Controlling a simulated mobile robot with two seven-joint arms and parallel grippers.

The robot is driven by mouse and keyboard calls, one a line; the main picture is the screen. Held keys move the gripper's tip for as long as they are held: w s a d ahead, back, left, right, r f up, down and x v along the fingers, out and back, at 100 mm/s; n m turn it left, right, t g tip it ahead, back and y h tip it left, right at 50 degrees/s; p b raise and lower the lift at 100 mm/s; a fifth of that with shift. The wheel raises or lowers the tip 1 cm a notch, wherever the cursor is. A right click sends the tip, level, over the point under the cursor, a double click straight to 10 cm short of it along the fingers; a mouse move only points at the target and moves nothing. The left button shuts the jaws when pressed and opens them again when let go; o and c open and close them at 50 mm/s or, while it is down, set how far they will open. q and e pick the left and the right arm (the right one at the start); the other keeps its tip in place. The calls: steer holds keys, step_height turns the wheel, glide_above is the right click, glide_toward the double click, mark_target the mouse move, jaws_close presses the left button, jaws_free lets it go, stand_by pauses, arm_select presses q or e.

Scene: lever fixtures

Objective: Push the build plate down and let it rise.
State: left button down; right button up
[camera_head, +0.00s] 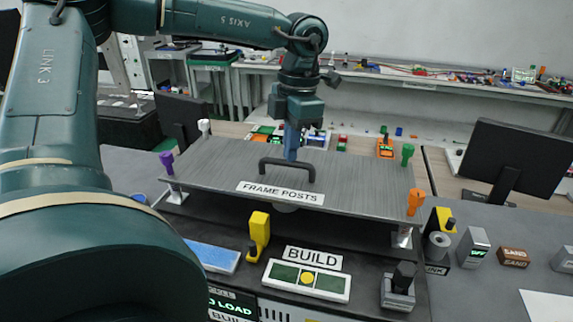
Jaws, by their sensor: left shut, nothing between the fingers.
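A wide grey metal plate (225,165) lies level across the middle, raised above the dark base on posts. It carries a black handle (312,170) and a white "FRAME POSTS" label (280,193). My left gripper (291,158) points down over the plate, its blue fingers shut and empty, just behind the handle. I cannot tell whether the fingertips touch the plate or handle, because the handle partly overlaps them. A "BUILD" label (313,258) stands on the base in front. My right gripper is out of the frame.
Purple, white, green and orange knobs stand at the plate's corners. Monitors (513,157) stand behind. My left arm covers the left side.

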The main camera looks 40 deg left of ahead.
mark_target(302, 173)
arm_select(q)
steer(key=shift+f, duration=0.15)
step_height(302, 173, down, 3)
steer(key=b, duration=0.2)
steer(key=shift+b, duration=0.3)
steer(key=shift+s+r, duration=0.1)
steer(key=shift+r, duration=0.3)
steer(key=shift+w+d, duration=0.1)
steer(key=shift+w, duration=0.1)
steer(key=shift+w+d+r+p, duration=0.15)
steer(key=shift+w+r+p, duration=0.05)
steer(key=shift+w, duration=0.3)
steer(key=shift+w+d+r+p, duration=0.15)
steer(key=shift+w+r, duration=0.05)
steer(key=shift+w, duration=0.25)
steer(key=shift+w+d, duration=0.2)
steer(key=shift+w, duration=0.25)
steer(key=shift+s+r, duration=0.1)
